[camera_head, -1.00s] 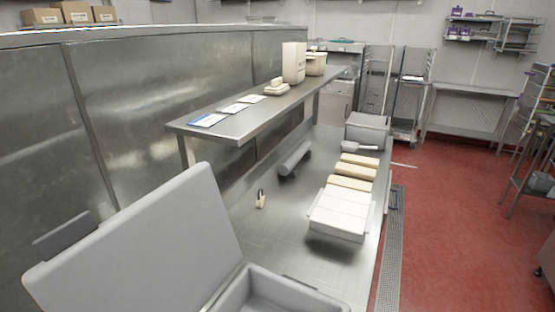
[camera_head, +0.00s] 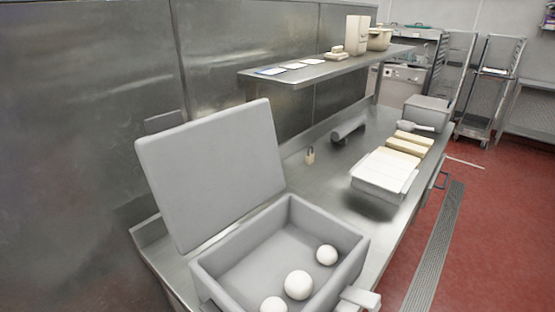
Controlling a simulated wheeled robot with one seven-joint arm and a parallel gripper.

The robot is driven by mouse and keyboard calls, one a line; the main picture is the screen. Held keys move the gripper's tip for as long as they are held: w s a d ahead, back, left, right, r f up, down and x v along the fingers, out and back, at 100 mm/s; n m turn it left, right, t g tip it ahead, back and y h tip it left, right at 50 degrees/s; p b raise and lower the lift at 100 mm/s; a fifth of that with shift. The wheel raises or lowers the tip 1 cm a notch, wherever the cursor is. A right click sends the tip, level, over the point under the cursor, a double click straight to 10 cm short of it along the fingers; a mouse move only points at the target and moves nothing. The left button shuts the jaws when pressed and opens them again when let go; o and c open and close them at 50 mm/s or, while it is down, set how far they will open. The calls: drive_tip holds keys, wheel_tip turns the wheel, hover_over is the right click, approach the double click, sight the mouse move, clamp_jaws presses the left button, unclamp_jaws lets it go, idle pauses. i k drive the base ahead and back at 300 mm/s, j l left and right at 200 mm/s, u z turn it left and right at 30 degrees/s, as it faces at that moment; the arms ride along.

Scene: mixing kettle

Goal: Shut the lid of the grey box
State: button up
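The grey box (camera_head: 330,229) stands open at the near end of the steel table in the head view. Its lid (camera_head: 215,170) is raised and leans back on the left side of the box, tilted away from the opening. Several white balls, one of them at the middle front (camera_head: 298,285), lie inside on the box floor. A pale block-like piece (camera_head: 361,298) sticks out at the box's lower right; I cannot tell whether it is a handle. The box's near end is cut off by the frame. My gripper is not in view.
Further along the table (camera_head: 322,190) are a padlock (camera_head: 310,155), a dark grey cylinder (camera_head: 348,133), a white tray (camera_head: 383,177), yellowish blocks (camera_head: 403,146) and a closed grey container (camera_head: 426,108). A raised shelf (camera_head: 325,70) runs along the steel wall.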

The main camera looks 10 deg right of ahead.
sight(205, 175)
drive_tip(key=i+j+u, duration=0.35)
drive_tip(key=j+u, duration=0.15)
drive_tip(key=j, duration=0.25)
drive_tip(key=i+j+u, duration=0.15)
drive_tip(key=j, duration=0.25)
